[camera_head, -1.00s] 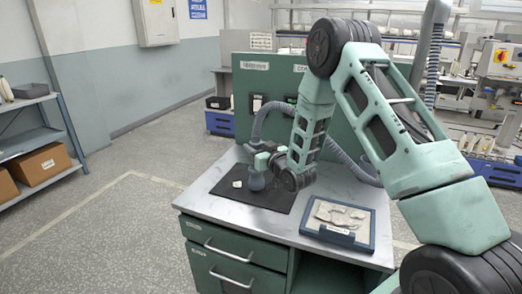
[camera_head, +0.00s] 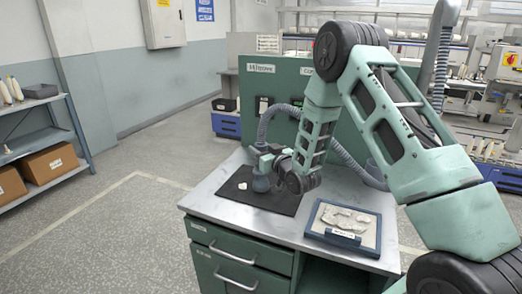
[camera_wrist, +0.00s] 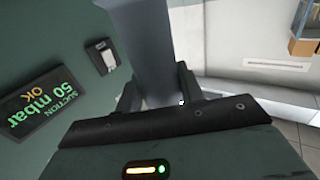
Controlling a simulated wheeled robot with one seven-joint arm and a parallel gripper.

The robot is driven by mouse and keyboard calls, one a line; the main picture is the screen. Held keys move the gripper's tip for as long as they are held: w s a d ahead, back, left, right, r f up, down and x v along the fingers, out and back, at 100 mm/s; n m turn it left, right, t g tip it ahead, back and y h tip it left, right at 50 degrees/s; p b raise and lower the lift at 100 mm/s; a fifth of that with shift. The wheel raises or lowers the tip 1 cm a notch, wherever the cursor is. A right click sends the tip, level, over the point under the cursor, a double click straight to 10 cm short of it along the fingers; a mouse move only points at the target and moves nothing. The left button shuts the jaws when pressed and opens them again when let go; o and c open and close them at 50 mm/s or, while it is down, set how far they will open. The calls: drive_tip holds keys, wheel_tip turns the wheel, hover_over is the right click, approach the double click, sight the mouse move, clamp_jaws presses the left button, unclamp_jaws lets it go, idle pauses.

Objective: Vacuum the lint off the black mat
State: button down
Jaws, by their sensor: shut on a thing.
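The black mat (camera_head: 284,203) lies flat on the left part of the metal bench top. A small pale clump of lint (camera_head: 243,186) shows on the mat, left of the nozzle. My gripper (camera_head: 266,164) is shut on a grey vacuum nozzle (camera_head: 261,184), whose wide lower end is at the mat; I cannot tell if it touches. A ribbed grey hose (camera_head: 264,126) runs from the nozzle up and behind my arm. In the wrist view the grey nozzle body (camera_wrist: 145,45) stands between the fingers. The mat surface under the nozzle is hidden.
A blue-framed tray (camera_head: 312,232) with pale shaped pieces sits on the bench, right of the mat. A green panel (camera_head: 245,90) stands behind; the wrist view shows a suction display (camera_wrist: 45,105) reading 50 mbar OK.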

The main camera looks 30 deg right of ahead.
drive_tip(key=w+a+b, duration=0.2)
drive_tip(key=w+a, duration=0.2)
drive_tip(key=w, duration=0.2)
drive_tip(key=shift+a, duration=0.3)
idle(0.4)
idle(0.9)
